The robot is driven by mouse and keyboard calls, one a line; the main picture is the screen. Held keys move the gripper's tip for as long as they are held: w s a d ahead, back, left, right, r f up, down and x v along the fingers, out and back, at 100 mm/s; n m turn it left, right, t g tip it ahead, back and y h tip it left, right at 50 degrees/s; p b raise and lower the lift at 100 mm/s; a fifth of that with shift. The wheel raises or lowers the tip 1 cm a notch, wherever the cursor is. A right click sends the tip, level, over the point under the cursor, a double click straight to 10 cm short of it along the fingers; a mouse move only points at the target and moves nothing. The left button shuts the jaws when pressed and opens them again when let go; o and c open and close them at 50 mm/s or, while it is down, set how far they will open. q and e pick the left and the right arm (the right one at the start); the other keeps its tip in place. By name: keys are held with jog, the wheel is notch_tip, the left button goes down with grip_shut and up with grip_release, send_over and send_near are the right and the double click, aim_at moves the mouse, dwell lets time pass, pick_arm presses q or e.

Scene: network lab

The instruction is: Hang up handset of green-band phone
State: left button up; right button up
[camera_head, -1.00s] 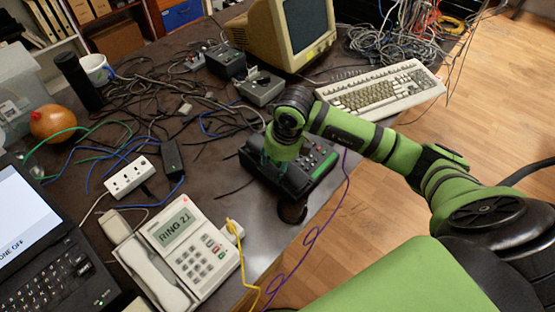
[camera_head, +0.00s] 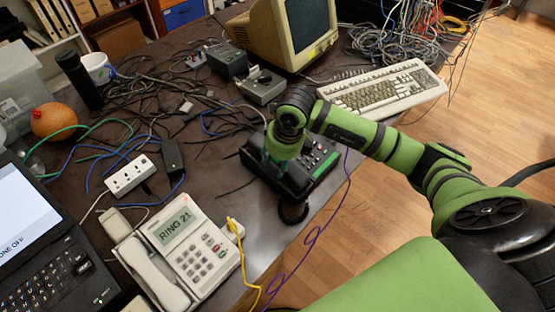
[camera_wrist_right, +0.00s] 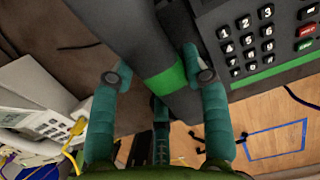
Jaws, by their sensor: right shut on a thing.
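The black green-band phone (camera_head: 322,157) sits near the table's right edge, with its keypad to the right of the handset. Its dark handset (camera_head: 293,188) shows partly behind my right gripper (camera_head: 276,165), with one rounded end towards the table edge. In the right wrist view, my right gripper (camera_wrist_right: 158,77) has one finger on each side of the handset (camera_wrist_right: 150,40), at its green band. It is shut on the handset, beside the phone's keypad body (camera_wrist_right: 262,40). I cannot tell whether the handset rests in the cradle. My left gripper is out of view.
A white phone (camera_head: 190,250) reading "RING 21" stands at the front, with a laptop (camera_head: 50,260) to its left. A keyboard (camera_head: 385,90), a CRT monitor (camera_head: 290,35) and small grey boxes (camera_head: 262,87) lie behind. Tangled cables (camera_head: 150,95) cover the table's middle; a purple cable (camera_head: 312,235) hangs over the edge.

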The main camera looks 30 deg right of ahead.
jog(key=shift+w+f+b, duration=0.1)
jog(key=shift+f+b, duration=0.5)
jog(key=o, duration=1.3)
jog(key=shift+o, duration=0.2)
jog(key=v, duration=1.2)
